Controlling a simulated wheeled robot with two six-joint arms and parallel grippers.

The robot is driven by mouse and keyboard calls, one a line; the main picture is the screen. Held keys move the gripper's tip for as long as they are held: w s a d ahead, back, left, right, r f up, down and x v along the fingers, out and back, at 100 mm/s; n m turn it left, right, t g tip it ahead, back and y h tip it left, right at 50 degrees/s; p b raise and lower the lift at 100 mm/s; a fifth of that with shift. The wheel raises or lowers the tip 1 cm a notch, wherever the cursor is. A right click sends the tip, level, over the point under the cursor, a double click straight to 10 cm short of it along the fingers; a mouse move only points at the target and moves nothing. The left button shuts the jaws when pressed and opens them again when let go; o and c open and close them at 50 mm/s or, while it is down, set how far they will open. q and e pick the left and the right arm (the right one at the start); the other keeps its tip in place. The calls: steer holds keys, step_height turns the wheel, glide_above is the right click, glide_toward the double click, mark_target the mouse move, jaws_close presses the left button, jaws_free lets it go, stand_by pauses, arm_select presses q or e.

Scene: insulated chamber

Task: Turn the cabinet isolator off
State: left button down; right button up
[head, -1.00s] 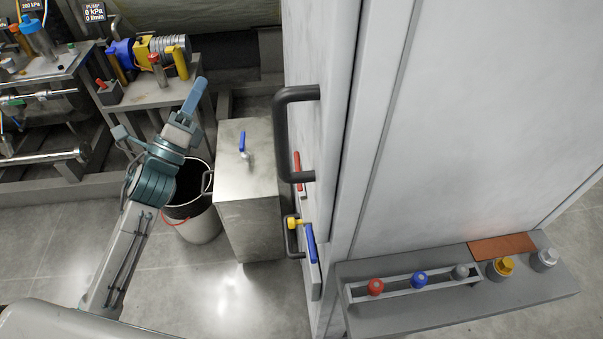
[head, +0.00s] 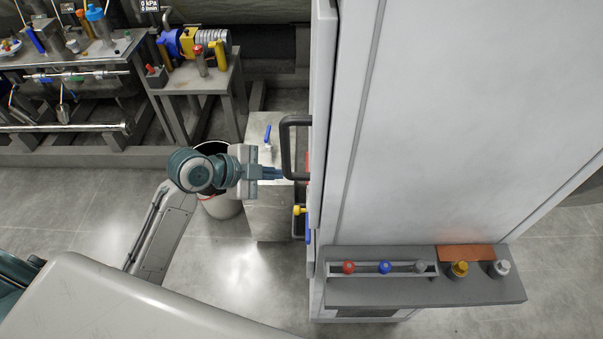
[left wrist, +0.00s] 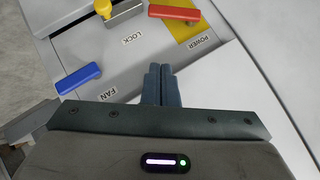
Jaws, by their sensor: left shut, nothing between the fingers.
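A red handle (left wrist: 173,13) sits on a yellow plate (left wrist: 192,33) beside the POWER label on the cabinet panel. In the head view the red handle (head: 308,166) shows only as a sliver behind the black door handle. A blue handle (left wrist: 78,77) is beside the FAN label, and a yellow knob (left wrist: 103,7) is near the LOCK label. My left gripper (head: 283,173) points at the cabinet's left side, near the black handle. Its shut, empty fingers (left wrist: 161,70) appear apart from the red handle in the left wrist view. My right gripper is out of view.
The black door handle (head: 286,147) juts out near my left fingers. A metal box (head: 262,224) with a blue lever and a bucket (head: 224,205) stand below. A grey shelf (head: 400,294) with coloured knobs is at the front.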

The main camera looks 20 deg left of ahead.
arm_select(q)
steer(key=a+f+p+x, duration=0.1)
steer(key=a+p+x, duration=0.1)
steer(key=x, duration=0.9)
steer(key=shift+w+f+p, duration=0.45)
steer(key=shift+p, duration=0.4)
steer(key=shift+d, duration=0.1)
